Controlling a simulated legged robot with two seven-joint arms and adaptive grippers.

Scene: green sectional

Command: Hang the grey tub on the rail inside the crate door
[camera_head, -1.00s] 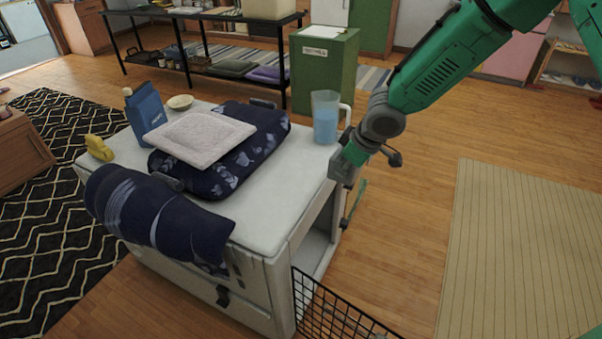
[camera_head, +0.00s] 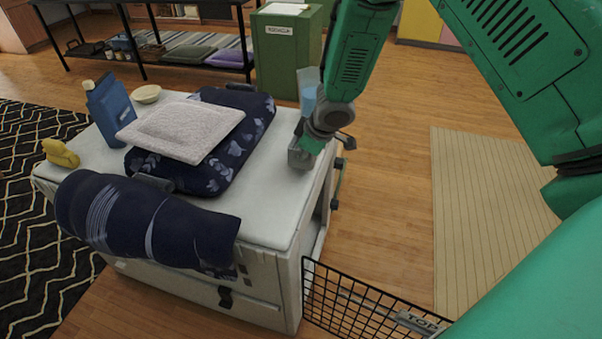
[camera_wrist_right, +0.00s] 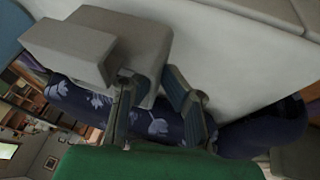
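The grey tub (camera_head: 300,155) is at the fingertips of my right gripper (camera_head: 308,147), over the right edge of the white crate's top (camera_head: 265,215). In the right wrist view the boxy grey tub (camera_wrist_right: 140,40) sits at the fingers of my right gripper (camera_wrist_right: 155,98), which appear closed around part of it. The black wire crate door (camera_head: 350,308) stands open at the crate's front right corner, with a "TOP" label. I cannot clearly make out the rail on it. The crate's inside is mostly hidden. My left gripper is not in view.
A blue pitcher (camera_head: 308,97) is partly behind my arm.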

